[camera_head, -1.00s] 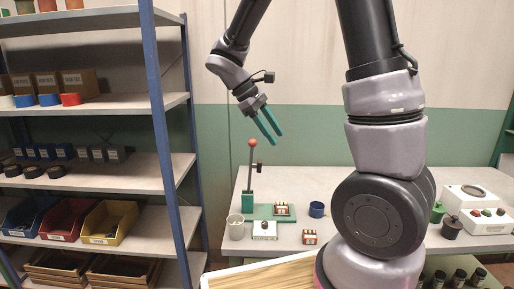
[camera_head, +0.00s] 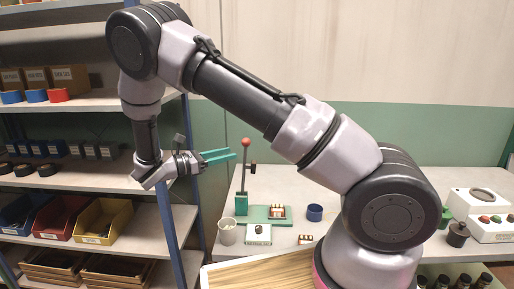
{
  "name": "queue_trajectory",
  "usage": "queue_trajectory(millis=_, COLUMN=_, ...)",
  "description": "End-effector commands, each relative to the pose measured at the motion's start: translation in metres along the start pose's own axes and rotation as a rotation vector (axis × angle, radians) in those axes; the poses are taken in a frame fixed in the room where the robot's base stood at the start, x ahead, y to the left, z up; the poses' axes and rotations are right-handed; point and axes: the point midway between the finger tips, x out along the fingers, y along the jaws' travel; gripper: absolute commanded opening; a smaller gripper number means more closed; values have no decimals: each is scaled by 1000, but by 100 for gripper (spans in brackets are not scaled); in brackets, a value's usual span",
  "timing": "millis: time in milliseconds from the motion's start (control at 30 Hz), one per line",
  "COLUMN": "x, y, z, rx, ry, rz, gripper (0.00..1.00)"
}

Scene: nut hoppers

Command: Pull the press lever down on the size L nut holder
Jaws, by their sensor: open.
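A press lever (camera_head: 243,172) with a red ball on top stands upright from a green post (camera_head: 241,204) on the bench. A green base plate (camera_head: 259,213) at the post carries a small red and white nut holder (camera_head: 277,212). Another small red and white holder (camera_head: 305,239) lies on the bench in front. I cannot read size marks on either. My gripper (camera_head: 234,155) has green fingers, open and empty, pointing right. In the picture it lies just left of and a little below the red ball; I cannot tell whether it touches.
A grey cup (camera_head: 227,232), a white box with a dark knob (camera_head: 258,234) and a blue cup (camera_head: 315,212) stand around the press. A wooden tray (camera_head: 262,274) is in front. A shelf rack with bins (camera_head: 103,221) fills the left. A white button panel (camera_head: 490,215) stands at the right.

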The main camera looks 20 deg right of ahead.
Motion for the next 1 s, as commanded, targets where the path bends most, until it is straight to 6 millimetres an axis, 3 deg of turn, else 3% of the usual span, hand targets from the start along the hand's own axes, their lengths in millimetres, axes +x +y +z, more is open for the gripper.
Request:
queue_trajectory(millis=533, x=90, y=-1, z=0, rx=0, ry=2, rz=-4, gripper=45)
queue_trajectory(millis=700, x=103, y=0, z=0, rx=1, ry=2, rz=-3, gripper=45)
queue_trajectory(millis=1000, x=105, y=0, z=0, rx=2, ry=3, rz=-1, gripper=45)
